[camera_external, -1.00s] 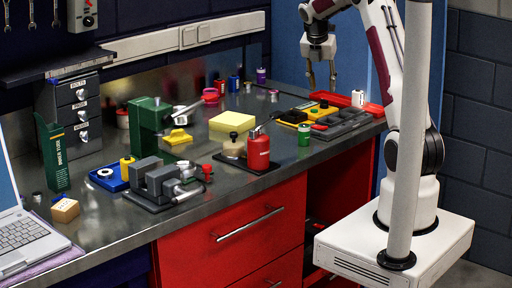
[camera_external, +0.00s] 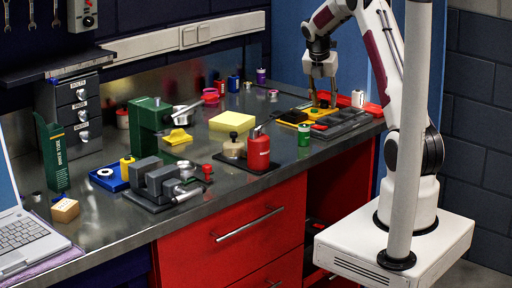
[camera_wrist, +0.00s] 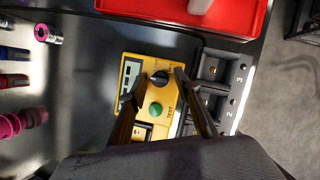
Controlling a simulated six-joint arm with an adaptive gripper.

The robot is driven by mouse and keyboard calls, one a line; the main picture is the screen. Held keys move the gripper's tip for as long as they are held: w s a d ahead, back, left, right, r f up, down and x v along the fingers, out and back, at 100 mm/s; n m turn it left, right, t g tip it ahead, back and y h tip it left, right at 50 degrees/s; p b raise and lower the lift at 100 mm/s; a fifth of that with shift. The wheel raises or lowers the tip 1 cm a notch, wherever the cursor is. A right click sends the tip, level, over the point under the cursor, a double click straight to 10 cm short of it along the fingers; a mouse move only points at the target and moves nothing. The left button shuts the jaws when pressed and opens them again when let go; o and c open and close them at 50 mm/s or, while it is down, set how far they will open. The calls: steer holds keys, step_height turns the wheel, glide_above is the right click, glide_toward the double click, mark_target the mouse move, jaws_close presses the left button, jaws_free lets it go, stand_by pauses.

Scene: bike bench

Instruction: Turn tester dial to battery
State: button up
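The yellow tester (camera_wrist: 148,94) lies on the bench and fills the middle of the wrist view. It has a black dial (camera_wrist: 159,79) with a pale mark, a green button (camera_wrist: 155,109) and a display panel (camera_wrist: 130,73). In the external view the tester (camera_external: 314,114) is at the right end of the bench, partly hidden by my gripper. My gripper (camera_wrist: 158,83) points down over the tester, its two fingers apart on either side of the dial. I cannot tell whether they touch it. The dial's setting labels are too small to read.
A grey numbered tray (camera_wrist: 222,85) stands right beside the tester. A red tray (camera_wrist: 232,20) lies beyond it. Several coloured cylinders and rings, including a magenta one (camera_wrist: 10,125), stand to the left. A green container (camera_external: 304,134) is in front of the tester.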

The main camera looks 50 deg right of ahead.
jaws_close()
steer(key=shift+m, duration=0.4)
steer(key=shift+w+m+g+h, duration=0.1)
steer(key=shift+m+g+h, duration=0.25)
steer(key=shift+m, duration=0.55)
steer(key=shift+m+g, duration=0.45)
steer(key=shift+m, duration=0.45)
steer(key=shift+f, duration=0.1)
steer(key=shift+o, duration=1.4)
jaws_free()
